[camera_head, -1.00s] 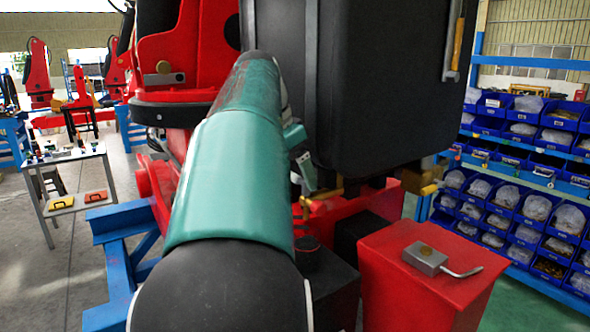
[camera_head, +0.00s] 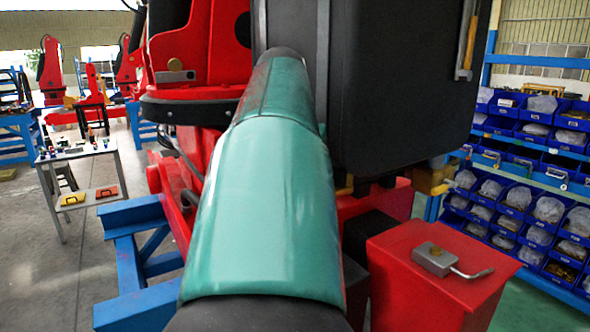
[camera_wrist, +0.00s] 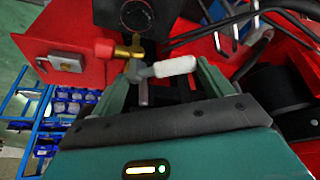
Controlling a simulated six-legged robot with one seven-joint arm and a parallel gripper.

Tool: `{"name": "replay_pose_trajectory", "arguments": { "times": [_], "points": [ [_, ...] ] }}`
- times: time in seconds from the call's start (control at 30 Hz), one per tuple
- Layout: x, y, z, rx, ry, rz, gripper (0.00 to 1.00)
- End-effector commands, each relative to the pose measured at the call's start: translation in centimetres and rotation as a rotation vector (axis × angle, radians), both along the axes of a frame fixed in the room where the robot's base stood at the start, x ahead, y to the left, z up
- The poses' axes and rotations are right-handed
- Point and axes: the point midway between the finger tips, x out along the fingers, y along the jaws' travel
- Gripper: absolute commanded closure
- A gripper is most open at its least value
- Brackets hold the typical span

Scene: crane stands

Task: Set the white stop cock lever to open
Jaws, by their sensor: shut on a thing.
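The white stop cock lever (camera_wrist: 175,66) shows in the wrist view, lying crosswise between the finger ends. Its grey hub joins a brass valve fitting (camera_wrist: 130,51) with a red end piece. My gripper (camera_wrist: 160,74) is shut on the lever, with a teal finger on each side. In the head view my teal arm covers the gripper, lever and valve.
A red box (camera_head: 430,290) with a metal block and bent handle (camera_head: 440,259) stands at the right. Blue shelving with bins (camera_head: 545,190) is beyond it. A large black panel (camera_head: 400,90) stands behind my arm. Dark hoses (camera_wrist: 225,27) run near the valve.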

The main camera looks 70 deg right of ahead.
Motion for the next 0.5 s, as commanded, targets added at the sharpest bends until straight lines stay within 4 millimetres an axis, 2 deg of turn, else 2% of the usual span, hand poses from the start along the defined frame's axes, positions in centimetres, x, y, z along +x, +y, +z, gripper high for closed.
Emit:
{"name": "replay_pose_trajectory", "arguments": {
  "times": [0.5],
  "points": [
    [-0.02, 0.24, 0.04, -0.001, -0.001, 0.075, 0.62]
  ]
}}
